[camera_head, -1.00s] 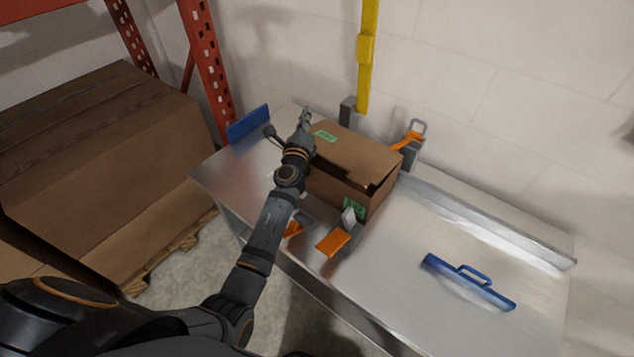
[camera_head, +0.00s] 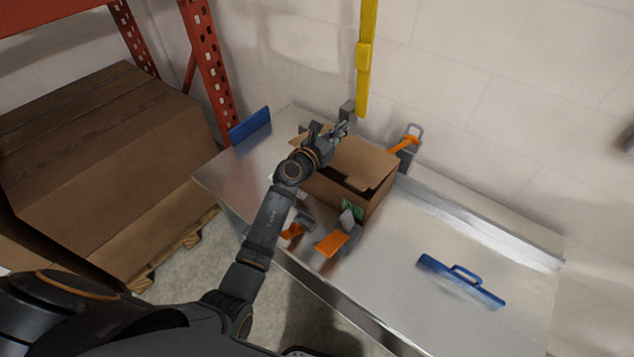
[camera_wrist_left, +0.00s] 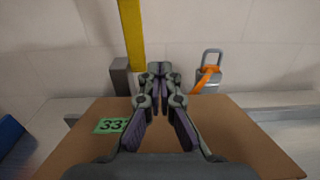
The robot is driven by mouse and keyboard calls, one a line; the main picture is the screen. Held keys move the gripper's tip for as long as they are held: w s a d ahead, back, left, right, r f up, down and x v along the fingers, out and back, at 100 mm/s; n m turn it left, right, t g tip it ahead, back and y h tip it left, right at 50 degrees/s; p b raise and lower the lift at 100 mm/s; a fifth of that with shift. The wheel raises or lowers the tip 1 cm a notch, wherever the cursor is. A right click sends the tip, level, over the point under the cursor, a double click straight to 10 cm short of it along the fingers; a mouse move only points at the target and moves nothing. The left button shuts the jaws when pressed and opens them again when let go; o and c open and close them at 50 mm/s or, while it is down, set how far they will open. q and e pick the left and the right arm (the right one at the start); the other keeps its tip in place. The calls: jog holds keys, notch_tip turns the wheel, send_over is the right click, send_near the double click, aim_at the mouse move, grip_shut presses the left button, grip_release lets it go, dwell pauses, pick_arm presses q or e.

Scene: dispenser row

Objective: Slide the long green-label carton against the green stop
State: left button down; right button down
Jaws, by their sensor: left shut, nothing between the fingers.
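The brown carton (camera_head: 372,160) sits on the metal bench, with a green label (camera_head: 352,209) low on its near side. In the left wrist view its top (camera_wrist_left: 235,130) fills the lower middle, with a green label (camera_wrist_left: 111,125) on the left. A dark gap shows along the top's near edge. My left gripper (camera_head: 344,127) is shut and empty over the far left part of the carton; its fingertips also show in the wrist view (camera_wrist_left: 159,68). Whether they touch the carton, I cannot tell. No green stop shows.
A blue panel (camera_head: 250,123) stands at the bench's left end. Orange-handled clamps (camera_head: 332,243) flank the carton, front and back (camera_head: 405,145). A blue handled bar (camera_head: 462,279) lies on the right. A yellow post (camera_head: 364,60) rises behind. Bench between carton and bar is clear.

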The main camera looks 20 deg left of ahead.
pick_arm(q)
jog(key=p, duration=0.2)
send_over(323, 180)
jog(key=v, duration=0.4)
notch_tip(323, 180, down, 15)
jog(key=b, duration=0.8)
jog(key=shift+s, duration=0.15)
jog(key=shift+w+d+r, duration=0.1)
jog(key=shift+w+d, duration=0.1)
jog(key=shift+w, duration=0.15)
jog(key=shift+w+f, duration=0.2)
jog(key=shift+x, duration=1.15)
